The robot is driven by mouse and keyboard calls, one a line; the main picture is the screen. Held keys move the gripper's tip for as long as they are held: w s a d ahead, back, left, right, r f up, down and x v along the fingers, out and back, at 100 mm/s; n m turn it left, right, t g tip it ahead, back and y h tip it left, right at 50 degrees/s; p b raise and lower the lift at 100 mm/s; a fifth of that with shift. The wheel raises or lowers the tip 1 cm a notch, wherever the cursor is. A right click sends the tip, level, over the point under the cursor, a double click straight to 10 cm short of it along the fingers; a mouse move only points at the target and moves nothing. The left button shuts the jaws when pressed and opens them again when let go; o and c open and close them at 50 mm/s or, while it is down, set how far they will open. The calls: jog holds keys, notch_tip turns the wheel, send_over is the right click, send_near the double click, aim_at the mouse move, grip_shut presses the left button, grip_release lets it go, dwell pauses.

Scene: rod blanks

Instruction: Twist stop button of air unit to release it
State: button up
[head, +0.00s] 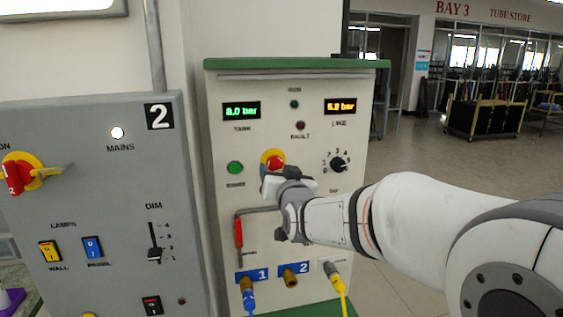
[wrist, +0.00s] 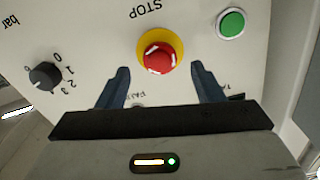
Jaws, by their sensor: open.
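The air unit (head: 330,190) is a pale cabinet with a green top, in the middle of the head view. Its stop button (head: 276,162) is red on a yellow collar. In the wrist view the red stop button (wrist: 159,58) shows white marks on its head, with the word STOP beside it. My gripper (wrist: 158,80) is open, its two dark fingers apart on either side below the button in the picture. The button appears between and beyond the fingertips, and I see no contact. In the head view my gripper (head: 272,182) is just below the button and hides part of the panel.
A green button (wrist: 231,22) and a numbered dial (wrist: 45,75) flank the stop button. A red-handled lever (head: 239,233) and hose ports are lower on the panel. A grey switch panel (head: 105,190) stands at left. Open floor (head: 430,165) lies at right.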

aim_at(276, 165)
jog(key=shift+p+x, duration=0.6)
jog(key=shift+x, duration=1.5)
